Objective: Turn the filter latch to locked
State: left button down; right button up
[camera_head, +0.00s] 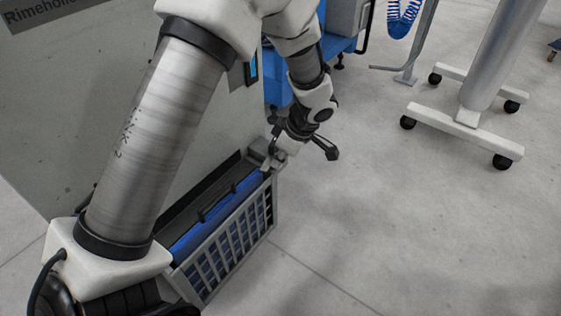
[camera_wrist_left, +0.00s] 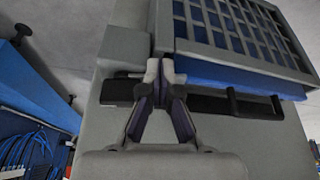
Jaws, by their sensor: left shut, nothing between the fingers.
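The filter is a blue panel (camera_head: 188,240) behind a grey slatted grille (camera_head: 232,243) on the low side of a grey cabinet (camera_head: 90,110). A black handle (camera_head: 218,201) lies along its top edge. In the left wrist view the grille (camera_wrist_left: 245,25) is at the upper right. A plain grey block (camera_wrist_left: 165,28) stands at its end; I cannot tell if it is the latch. My left gripper (camera_head: 270,161) is at the far end of the filter. In the left wrist view its fingertips (camera_wrist_left: 160,70) are together and empty, close to that block. Contact is unclear. The right gripper is out of view.
A white wheeled stand (camera_head: 465,118) is on the floor at the upper right. A blue machine base (camera_head: 325,52) with a coiled blue hose (camera_head: 402,18) nearby is at the back. The grey floor (camera_head: 400,220) right of the filter is clear.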

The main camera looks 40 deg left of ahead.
pick_arm(q)
jog(key=shift+s+a+f, duration=0.1)
jog(key=shift+s+a+b, duration=0.3)
jog(key=shift+a, duration=0.05)
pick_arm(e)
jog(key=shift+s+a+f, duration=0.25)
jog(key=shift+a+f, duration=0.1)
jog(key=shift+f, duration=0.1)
pick_arm(q)
jog(key=shift+a, duration=0.1)
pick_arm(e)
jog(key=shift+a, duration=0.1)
